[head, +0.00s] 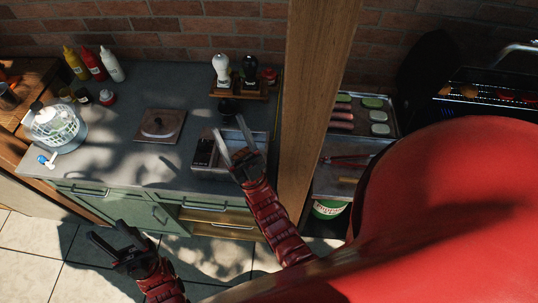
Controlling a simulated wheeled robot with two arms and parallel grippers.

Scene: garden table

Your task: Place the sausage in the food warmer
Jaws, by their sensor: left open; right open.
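Long pinkish-brown pieces that look like sausages (342,115) lie on a metal tray (388,102) to the right of the wooden post. Nothing in view can be surely told as the food warmer. My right gripper (231,132) is open, fingers pointing up in the picture, over a shallow metal tray (229,163) on the grey counter; no sausage shows between its fingers. My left gripper (108,234) is open and empty in front of the counter, above the tiled floor. Both are left of the post, apart from the sausages.
A wooden post (317,90) stands between the counter (185,85) and the sausage tray. Sauce bottles (93,63), a salad spinner (55,127) and a square board (160,126) stand on the counter. A black grill (490,90) is at right. A large red shape (450,210) hides the lower right.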

